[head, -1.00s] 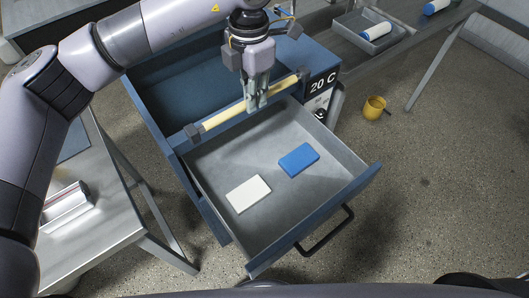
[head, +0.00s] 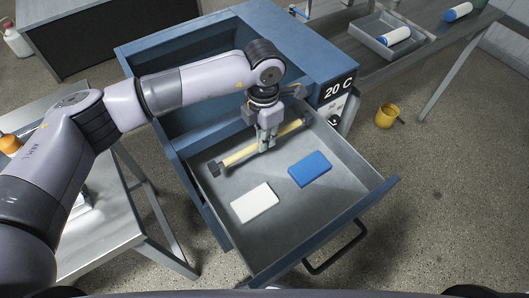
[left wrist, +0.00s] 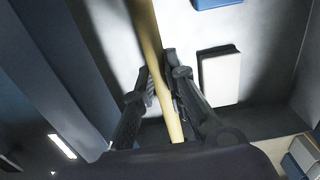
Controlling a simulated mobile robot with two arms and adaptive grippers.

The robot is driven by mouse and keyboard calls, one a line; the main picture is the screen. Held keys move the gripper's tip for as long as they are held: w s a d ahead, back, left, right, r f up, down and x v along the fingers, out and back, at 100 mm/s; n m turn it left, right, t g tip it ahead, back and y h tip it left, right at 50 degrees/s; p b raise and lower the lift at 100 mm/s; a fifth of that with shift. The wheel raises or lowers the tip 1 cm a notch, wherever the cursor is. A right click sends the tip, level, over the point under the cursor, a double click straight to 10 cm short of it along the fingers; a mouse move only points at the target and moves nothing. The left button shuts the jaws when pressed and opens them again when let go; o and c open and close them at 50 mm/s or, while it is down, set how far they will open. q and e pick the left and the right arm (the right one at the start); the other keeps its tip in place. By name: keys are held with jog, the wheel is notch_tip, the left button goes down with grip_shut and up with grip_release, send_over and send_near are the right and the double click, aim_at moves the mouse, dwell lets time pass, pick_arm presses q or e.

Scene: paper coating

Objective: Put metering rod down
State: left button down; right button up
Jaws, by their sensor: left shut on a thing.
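The metering rod (head: 240,155) is a pale yellow bar with dark blocks at its ends. My left gripper (head: 265,148) is shut on it near its middle, inside the open drawer (head: 290,230) at the drawer's back. The rod also shows in the left wrist view (left wrist: 152,50), running between the two fingers (left wrist: 163,98). I cannot tell whether the rod touches the drawer floor. A white block (head: 254,203) and a blue block (head: 310,169) lie flat on the drawer floor in front of the rod. My right gripper is not in view.
The blue cabinet (head: 290,45) marked 20 C stands behind the drawer. A metal table (head: 110,235) is at the left. A grey tray (head: 385,45) with a blue-and-white roll lies on the bench at the back right. A yellow mug (head: 387,116) is on the floor. The drawer's front is clear.

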pick_arm(q)
send_over(264, 163)
notch_tip(264, 163, down, 4)
jog(key=shift+w+f+p, duration=0.1)
jog(key=shift+p, duration=0.2)
notch_tip(264, 163, down, 4)
jog(key=shift+r+p, duration=0.2)
jog(key=shift+p, duration=0.2)
jog(key=shift+f, duration=0.45)
jog(key=c, duration=2.1)
grip_release()
jog(key=shift+f, duration=0.15)
jog(key=o, duration=0.5)
jog(key=shift+c, duration=0.2)
